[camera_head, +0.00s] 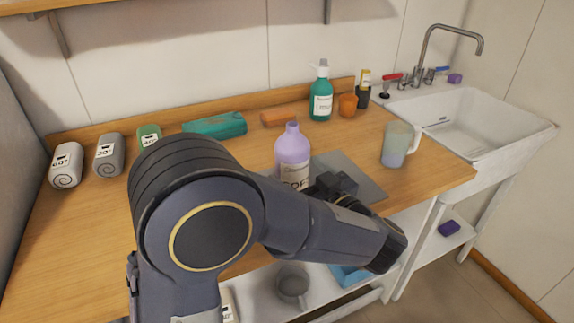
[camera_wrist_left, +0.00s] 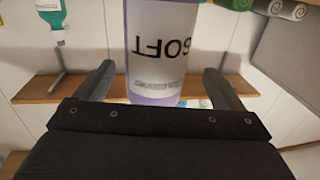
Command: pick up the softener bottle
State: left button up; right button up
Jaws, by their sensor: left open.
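The softener bottle (camera_head: 293,153) is lilac with a white label and stands upright on the wooden counter. My left gripper (camera_head: 322,188) is low beside the bottle at its right front, and my arm hides part of the bottle's lower side. In the left wrist view, which is upside down, the bottle (camera_wrist_left: 160,45) with its "SOFT" label shows between the two spread fingers of my left gripper (camera_wrist_left: 158,78). Gaps show on both sides of the bottle, so the fingers are open. My right gripper is not in view.
A grey mat (camera_head: 352,172) lies by the bottle. A mug (camera_head: 397,146) stands to the right, before the sink (camera_head: 475,125). A green pump bottle (camera_head: 321,98), an orange cup (camera_head: 347,105) and a teal pack (camera_head: 215,125) stand behind. Rolled towels (camera_head: 108,155) are at left.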

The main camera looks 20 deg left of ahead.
pick_arm(q)
jog(key=x, duration=0.6)
jog(key=shift+w+d, duration=0.1)
jog(key=shift+w, duration=0.2)
jog(key=shift+c, duration=0.4)
jog(key=c, duration=1.2)
jog(key=shift+c, duration=0.7)
jog(key=shift+r, duration=0.15)
